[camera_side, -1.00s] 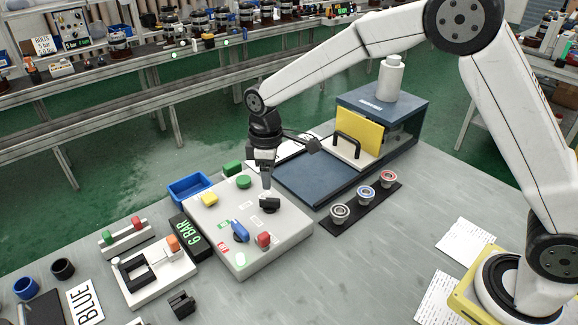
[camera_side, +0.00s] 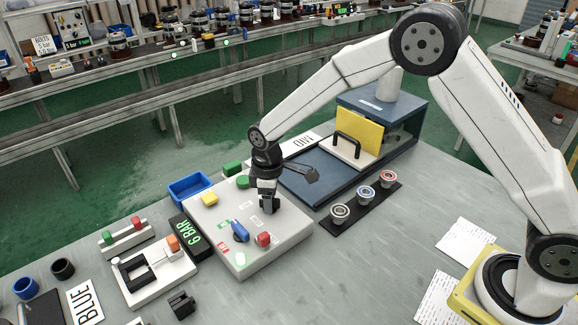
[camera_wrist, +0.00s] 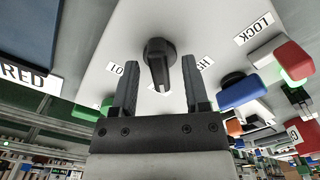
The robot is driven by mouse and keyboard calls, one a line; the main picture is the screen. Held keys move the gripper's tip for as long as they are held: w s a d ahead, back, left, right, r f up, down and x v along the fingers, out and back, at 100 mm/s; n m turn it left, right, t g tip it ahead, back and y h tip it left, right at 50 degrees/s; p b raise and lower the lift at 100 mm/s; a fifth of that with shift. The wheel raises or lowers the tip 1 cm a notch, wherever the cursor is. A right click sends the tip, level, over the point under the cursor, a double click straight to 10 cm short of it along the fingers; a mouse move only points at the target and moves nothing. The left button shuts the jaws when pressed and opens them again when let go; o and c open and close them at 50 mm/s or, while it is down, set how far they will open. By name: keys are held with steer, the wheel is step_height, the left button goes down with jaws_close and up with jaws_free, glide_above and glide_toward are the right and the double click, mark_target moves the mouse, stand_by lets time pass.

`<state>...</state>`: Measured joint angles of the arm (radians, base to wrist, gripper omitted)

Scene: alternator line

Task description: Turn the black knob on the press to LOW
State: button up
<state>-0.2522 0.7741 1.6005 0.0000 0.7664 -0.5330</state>
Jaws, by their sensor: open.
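The black knob (camera_wrist: 157,52) stands on the pale control box (camera_side: 283,240); in the wrist view its pointer end aims down the picture, between a label reading LO (camera_wrist: 117,68) on the left and a partly covered label (camera_wrist: 205,63) on the right. My gripper (camera_wrist: 160,64) is open, with one finger on each side of the knob; a gap shows on both sides. In the side view my gripper (camera_side: 269,207) points down at the box top and its fingers hide most of the knob.
A blue lever knob (camera_side: 240,231) and a red knob (camera_side: 263,239) sit near the gripper on the box. Yellow (camera_side: 209,199) and green (camera_side: 243,181) buttons lie farther back. A 6 BAR display (camera_side: 194,237) stands at the left; bearings on a dark strip (camera_side: 352,219) stand right.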

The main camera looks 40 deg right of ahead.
jaws_close()
steer(key=shift+m, duration=0.4)
steer(key=m, duration=0.4)
steer(key=shift+m, duration=2.1)
jaws_free()
